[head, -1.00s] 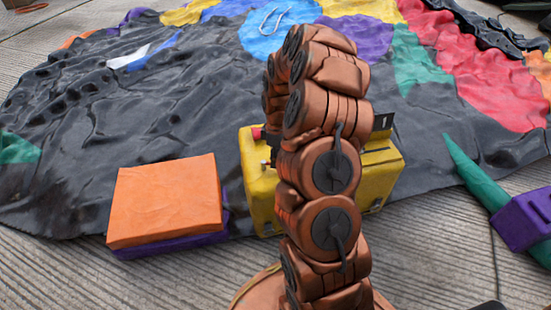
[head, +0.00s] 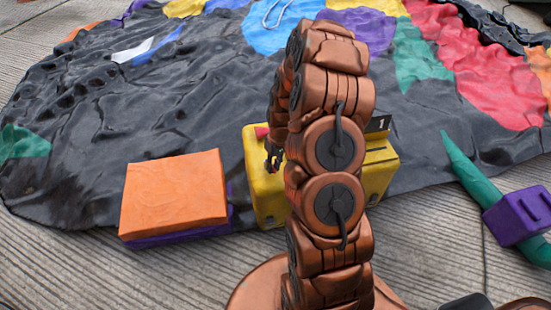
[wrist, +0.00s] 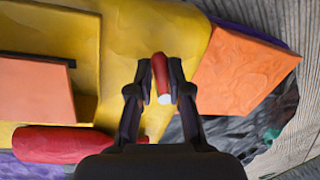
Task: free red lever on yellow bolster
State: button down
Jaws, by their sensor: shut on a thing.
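The yellow bolster (head: 262,197) stands at the middle of the head view, partly hidden behind my arm. My gripper (head: 274,160) is at its left front part, pointing down. In the wrist view, my gripper (wrist: 162,82) is shut on the small red lever (wrist: 159,67), which has a white end. The lever lies between the two dark fingertips, in front of the yellow surface (wrist: 150,30). In the head view only a little red shows at the fingertips.
A thicker red cylinder (wrist: 55,144) lies at lower left in the wrist view. An orange block (head: 175,193) on a purple one sits left of the bolster. A green and purple piece (head: 515,215) lies at right. Crumpled dark sheeting (head: 110,130) spreads behind.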

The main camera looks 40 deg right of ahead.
jog(key=m+p, duration=0.1)
jog(key=a+m+p, duration=0.1)
jog(key=m, duration=0.1)
jog(key=shift+r, duration=0.15)
jog(key=shift+w+a+m+t+p, duration=0.1)
jog(key=shift+a+m+t+p, duration=0.3)
jog(key=shift+m, duration=0.3)
jog(key=shift+d, duration=0.1)
jog(key=c, duration=1.1)
grip_release()
